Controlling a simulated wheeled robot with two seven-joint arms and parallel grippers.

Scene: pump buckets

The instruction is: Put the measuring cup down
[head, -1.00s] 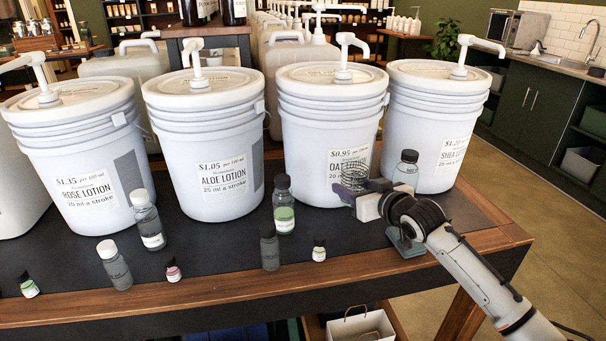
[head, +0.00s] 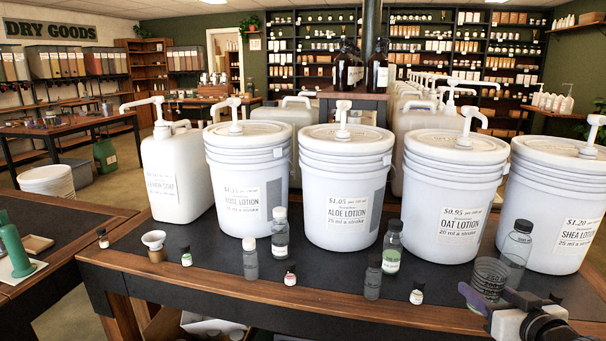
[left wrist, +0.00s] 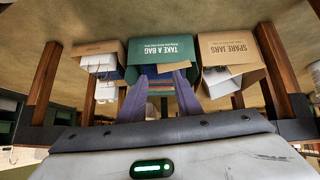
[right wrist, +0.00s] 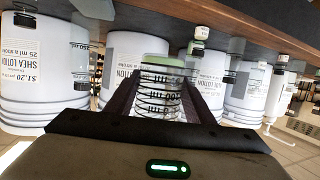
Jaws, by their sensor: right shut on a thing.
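The clear measuring cup (head: 490,277) is at the lower right of the head view, in front of the shea lotion bucket. My right gripper (head: 483,297) is shut on it. In the right wrist view the cup (right wrist: 158,100) stands between the fingers, its dark measuring marks showing. A pale green patch lies at its far end; I cannot tell whether it is a pad beneath. Whether the cup touches the table is unclear. My left gripper (left wrist: 161,76) shows only in the left wrist view, fingers apart and empty, facing boxes under the table.
A clear bottle (head: 516,250) stands close beside the cup. The oat lotion bucket (head: 452,185) and shea lotion bucket (head: 556,205) rise behind. Several small bottles line the dark tabletop (head: 330,262) to the left. A take-a-bag box (left wrist: 160,50) is below.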

